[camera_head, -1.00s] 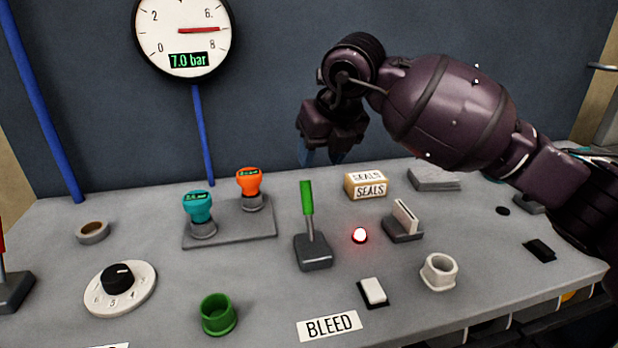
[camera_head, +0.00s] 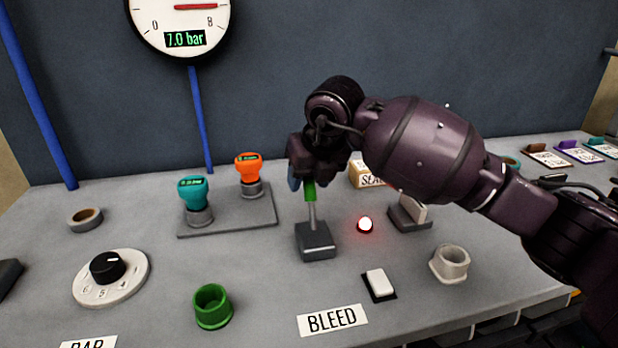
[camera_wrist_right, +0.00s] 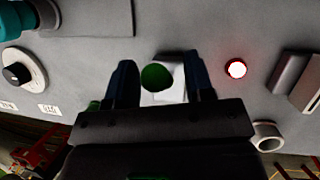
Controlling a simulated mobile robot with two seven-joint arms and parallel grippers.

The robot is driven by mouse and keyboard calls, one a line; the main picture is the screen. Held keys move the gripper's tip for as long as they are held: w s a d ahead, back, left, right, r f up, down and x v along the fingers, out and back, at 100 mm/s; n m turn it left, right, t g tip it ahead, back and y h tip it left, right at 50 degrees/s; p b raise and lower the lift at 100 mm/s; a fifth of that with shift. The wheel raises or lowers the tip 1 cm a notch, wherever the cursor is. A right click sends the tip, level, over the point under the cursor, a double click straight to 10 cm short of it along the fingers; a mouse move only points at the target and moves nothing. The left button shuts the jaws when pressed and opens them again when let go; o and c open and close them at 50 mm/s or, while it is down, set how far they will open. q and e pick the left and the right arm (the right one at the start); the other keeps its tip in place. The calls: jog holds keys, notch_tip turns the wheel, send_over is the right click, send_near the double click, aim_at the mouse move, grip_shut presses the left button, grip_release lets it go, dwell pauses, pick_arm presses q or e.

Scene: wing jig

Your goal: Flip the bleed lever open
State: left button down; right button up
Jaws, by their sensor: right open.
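The bleed lever (camera_head: 312,213) stands up from a dark grey base (camera_head: 315,240) behind the BLEED label (camera_head: 332,319). It has a metal shaft and a green handle, whose upper part is hidden by my right gripper in the head view. My right gripper (camera_head: 308,184) is over the top of the lever from behind. In the right wrist view the green handle end (camera_wrist_right: 156,76) lies between the two open fingers of my right gripper (camera_wrist_right: 162,82), with a gap on each side. My left gripper is not in view.
A glowing red lamp (camera_head: 365,225) and a white rocker switch (camera_head: 379,284) are right of the lever. A SEALS box (camera_head: 366,174) sits behind. Teal (camera_head: 194,193) and orange (camera_head: 248,168) knobbed fittings stand left. A gauge (camera_head: 181,20) reads 7.0 bar.

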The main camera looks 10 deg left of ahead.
jog(key=shift+c, duration=0.4)
grip_shut()
jog(key=shift+d+r, duration=0.1)
